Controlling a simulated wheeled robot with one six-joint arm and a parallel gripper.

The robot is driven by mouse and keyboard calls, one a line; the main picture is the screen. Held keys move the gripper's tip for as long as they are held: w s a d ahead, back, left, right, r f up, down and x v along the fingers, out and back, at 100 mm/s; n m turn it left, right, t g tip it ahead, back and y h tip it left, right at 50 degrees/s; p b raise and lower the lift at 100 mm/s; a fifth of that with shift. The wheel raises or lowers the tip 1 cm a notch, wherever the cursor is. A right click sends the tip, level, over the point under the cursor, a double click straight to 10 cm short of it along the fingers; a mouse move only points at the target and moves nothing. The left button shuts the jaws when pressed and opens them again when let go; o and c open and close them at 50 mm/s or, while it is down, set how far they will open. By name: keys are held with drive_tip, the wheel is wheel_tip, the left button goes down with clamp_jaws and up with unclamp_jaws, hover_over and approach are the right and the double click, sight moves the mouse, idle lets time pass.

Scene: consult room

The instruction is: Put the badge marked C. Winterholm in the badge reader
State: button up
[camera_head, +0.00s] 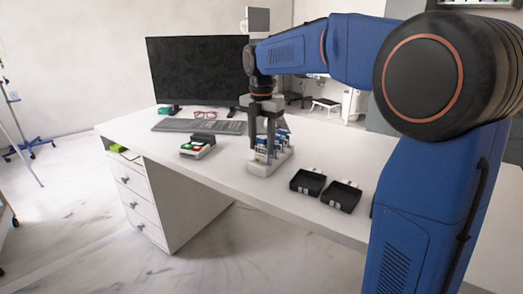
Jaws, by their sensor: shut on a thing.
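A white rack (262,169) stands on the desk with several upright badges (283,138) in it, blue and white. My gripper (262,151) points straight down at the left part of the rack and is shut on a badge there. The fingers hide most of that badge. I cannot tell whether it is still seated in its slot. The names on the badges are too small to read. A small device with green, red and white on its top (197,147) stands left of the rack; it may be the badge reader.
A large monitor (195,70), a keyboard (199,126) and red glasses (205,114) are at the back of the desk (233,182). The desktop between the device and the rack is clear.

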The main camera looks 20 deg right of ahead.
wheel_tip(320, 180, up, 7)
drive_tip(key=shift+w+f, duration=0.1)
drive_tip(key=shift+w+a+r, duration=0.4)
drive_tip(key=shift+w+r, duration=0.15)
drive_tip(key=shift+w, duration=0.15)
drive_tip(key=w+a+r+n, duration=0.1)
drive_tip(key=w+a, duration=0.7)
drive_tip(key=w, duration=0.5)
drive_tip(key=w+a+f+n, duration=0.1)
drive_tip(key=w+a+f, duration=0.5)
drive_tip(key=w+a, duration=0.2)
drive_tip(key=shift+w+a+n, duration=0.35)
drive_tip(key=shift+w+n, duration=0.05)
drive_tip(key=shift+w, duration=0.25)
drive_tip(key=shift+f, duration=2.15)
idle(1.6)
drive_tip(key=o, duration=1.1)
